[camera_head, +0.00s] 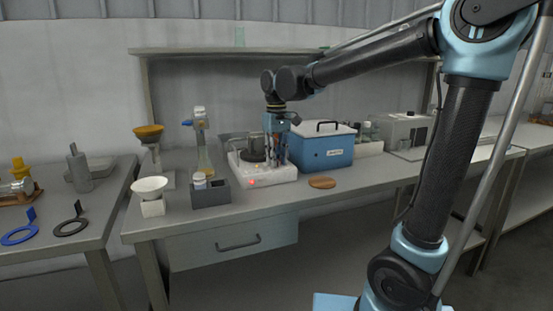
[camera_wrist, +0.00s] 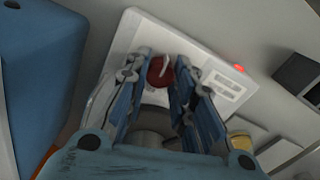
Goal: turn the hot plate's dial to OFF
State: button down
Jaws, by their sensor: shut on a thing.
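The white hot plate (camera_head: 285,174) stands on the bench with a red light lit on its front face. It fills the middle of the wrist view (camera_wrist: 215,58), with the red light at its edge. The red round dial (camera_wrist: 157,72) with a white mark sits between my fingers. My gripper (camera_wrist: 163,62) points down and is shut on the dial, one finger on each side. In the head view my gripper (camera_head: 279,150) hides the dial. I cannot read the dial's setting. A dark grey vessel (camera_head: 253,148) stands on the hot plate behind and left of my gripper.
A blue lidded box (camera_head: 325,152) stands close to the right of the hot plate. A grey holder (camera_head: 210,194) with a small jar is at the left. A brown round disc (camera_head: 321,182) lies in front of the box. Bare bench lies farther right.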

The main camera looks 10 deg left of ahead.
jog(key=n, duration=0.5)
jog(key=shift+n, duration=0.3)
jog(key=n, duration=0.4)
jog(key=shift+n, duration=0.4)
jog(key=c, duration=1.3)
grip_release()
jog(key=shift+c, duration=0.2)
jog(key=shift+r, duration=0.15)
notch_tip(320, 180, up, 12)
jog(key=shift+f, duration=0.2)
